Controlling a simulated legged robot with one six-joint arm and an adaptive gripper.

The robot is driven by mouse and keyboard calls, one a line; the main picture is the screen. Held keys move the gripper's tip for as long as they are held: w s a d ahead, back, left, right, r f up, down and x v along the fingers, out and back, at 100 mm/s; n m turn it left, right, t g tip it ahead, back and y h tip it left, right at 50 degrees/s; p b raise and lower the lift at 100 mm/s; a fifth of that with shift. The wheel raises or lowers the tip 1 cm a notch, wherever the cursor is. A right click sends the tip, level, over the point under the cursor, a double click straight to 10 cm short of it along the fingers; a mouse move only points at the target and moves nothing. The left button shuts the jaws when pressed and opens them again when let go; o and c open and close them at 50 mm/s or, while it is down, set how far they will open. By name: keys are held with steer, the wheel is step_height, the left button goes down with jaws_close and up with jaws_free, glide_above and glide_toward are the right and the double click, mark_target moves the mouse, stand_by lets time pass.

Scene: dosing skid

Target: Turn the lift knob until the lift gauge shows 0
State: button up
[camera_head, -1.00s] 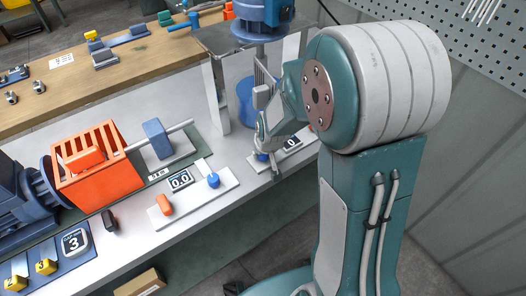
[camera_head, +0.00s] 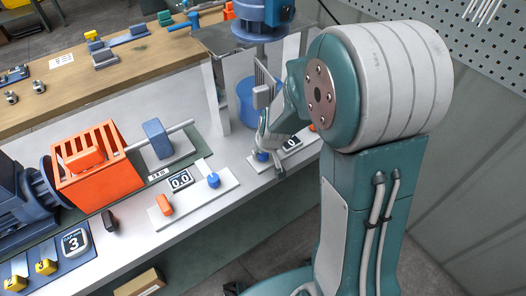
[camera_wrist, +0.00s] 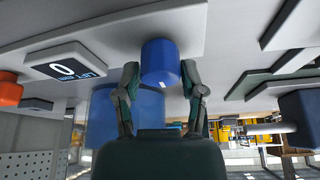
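The blue knob (camera_wrist: 160,62) stands on a pale plate, between the two fingers of my gripper (camera_wrist: 161,82) in the wrist view. Narrow gaps show on both sides of the knob, so the fingers look open around it and not pressed on it. Beside the knob a dark gauge (camera_wrist: 65,66) reads 0; its small label is hard to read. In the head view the same gauge (camera_head: 291,143) also shows 0. There my gripper (camera_head: 266,150) is at the plate and partly hides the blue knob (camera_head: 262,156).
An orange control (camera_wrist: 9,90) sits beyond the gauge. Left along the bench are a 0.0 gauge (camera_head: 181,181), another blue knob (camera_head: 213,180), an orange lever (camera_head: 164,204) and a gauge reading 3 (camera_head: 75,241). A blue cylinder (camera_head: 247,98) stands behind my gripper.

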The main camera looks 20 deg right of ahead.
steer(key=shift+o, duration=0.2)
steer(key=shift+s+f, duration=0.1)
steer(key=v, duration=1.2)
steer(key=shift+a, duration=0.1)
